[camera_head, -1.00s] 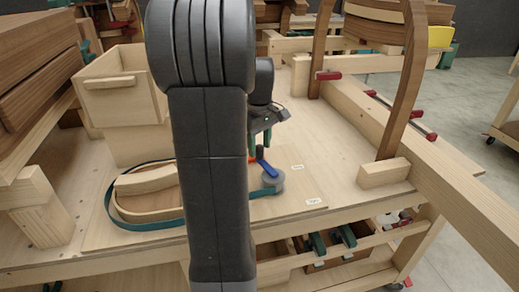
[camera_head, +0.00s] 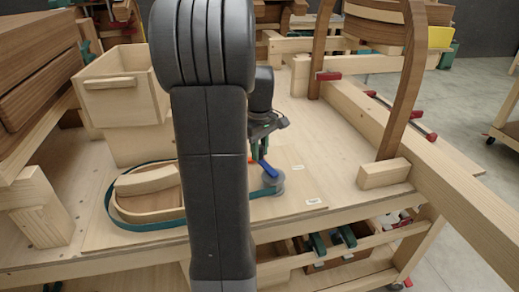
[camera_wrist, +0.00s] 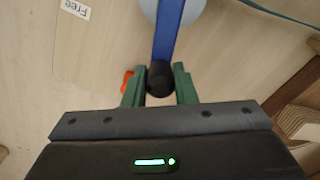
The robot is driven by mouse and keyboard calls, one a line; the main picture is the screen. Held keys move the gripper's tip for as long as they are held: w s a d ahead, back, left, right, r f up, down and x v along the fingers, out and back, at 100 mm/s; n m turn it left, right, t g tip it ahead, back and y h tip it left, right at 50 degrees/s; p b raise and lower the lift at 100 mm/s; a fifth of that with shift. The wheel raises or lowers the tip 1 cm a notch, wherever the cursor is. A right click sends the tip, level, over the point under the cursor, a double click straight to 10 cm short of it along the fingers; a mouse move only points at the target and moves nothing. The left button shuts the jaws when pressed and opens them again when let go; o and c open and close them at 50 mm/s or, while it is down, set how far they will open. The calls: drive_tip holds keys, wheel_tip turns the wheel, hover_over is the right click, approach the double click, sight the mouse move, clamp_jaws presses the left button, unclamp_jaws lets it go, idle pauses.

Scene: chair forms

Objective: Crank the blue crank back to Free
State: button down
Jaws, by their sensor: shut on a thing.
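The blue crank (camera_head: 268,169) sits on a round grey hub (camera_head: 279,188) on the wooden board. In the wrist view its blue arm (camera_wrist: 168,35) runs from the pale hub at the top down to a black knob (camera_wrist: 160,78). My gripper (camera_wrist: 160,84) has its green fingers on either side of the knob, shut on it. In the head view my gripper (camera_head: 259,150) is at the far left end of the crank. The white "Free" label (camera_wrist: 74,9) lies at the upper left of the wrist view, away from the crank arm.
An orange piece (camera_wrist: 127,82) is beside the left finger. A curved wooden form with a green strap (camera_head: 160,226) lies left of the crank, partly behind my arm. Two white labels (camera_head: 312,201) are right of it, too small to read. A wooden block (camera_head: 383,173) stands further right.

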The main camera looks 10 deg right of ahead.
drive_tip(key=shift+d, duration=0.1)
drive_tip(key=d+m, duration=0.1)
drive_tip(key=d+m+p, duration=0.1)
drive_tip(key=m, duration=0.1)
drive_tip(key=shift+w+r+p, duration=0.15)
drive_tip(key=shift+w+p, duration=0.05)
drive_tip(key=shift+p, duration=0.1)
drive_tip(key=d+m, duration=0.1)
drive_tip(key=m, duration=0.1)
drive_tip(key=d+m+p, duration=0.1)
drive_tip(key=m, duration=0.1)
drive_tip(key=shift+s+d, duration=0.1)
drive_tip(key=shift+d, duration=0.1)
drive_tip(key=d+m, duration=0.1)
drive_tip(key=m, duration=0.1)
drive_tip(key=s+d+m+p, duration=0.1)
drive_tip(key=m, duration=0.1)
drive_tip(key=shift+s+d, duration=0.1)
drive_tip(key=shift+d, duration=0.15)
drive_tip(key=shift+s+d+m, duration=0.4)
drive_tip(key=shift+s+m, duration=0.05)
drive_tip(key=shift+m, duration=0.55)
drive_tip(key=shift+s+d+m, duration=0.35)
drive_tip(key=shift+s+m, duration=0.05)
drive_tip(key=shift+m, duration=0.6)
drive_tip(key=c, duration=1.2)
unclamp_jaws()
